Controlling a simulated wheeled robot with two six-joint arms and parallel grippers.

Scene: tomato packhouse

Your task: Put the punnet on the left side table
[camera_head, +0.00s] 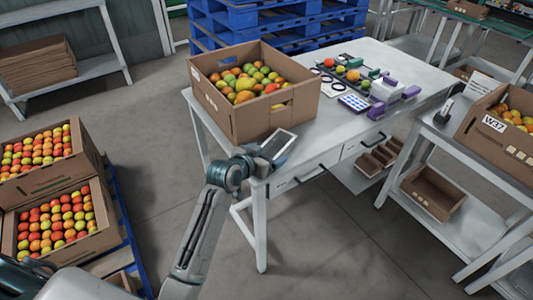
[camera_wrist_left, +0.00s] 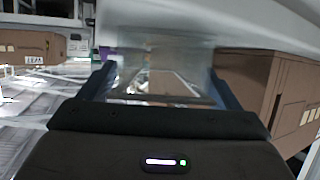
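A clear, see-through punnet (camera_wrist_left: 160,72) sits between the two fingers of my left gripper in the left wrist view; it looks empty. My left gripper (camera_head: 276,146) is at the near left corner of the white table, in front of the cardboard crate of tomatoes (camera_head: 233,123). In the head view a grey, light-rimmed rectangle shows at its end, tilted; the punnet's edges are hard to make out there. The gripper's fingers (camera_wrist_left: 162,82) flank the punnet on both sides. The white table (camera_head: 330,134) stands in the middle. My right gripper is not in view.
Tools, a blue-and-white pad (camera_head: 354,103) and loose tomatoes lie on the table's far half. A second bench (camera_head: 447,135) with a W37 crate (camera_head: 485,133) is at right. Tomato crates (camera_head: 88,243) stand on a blue pallet at left.

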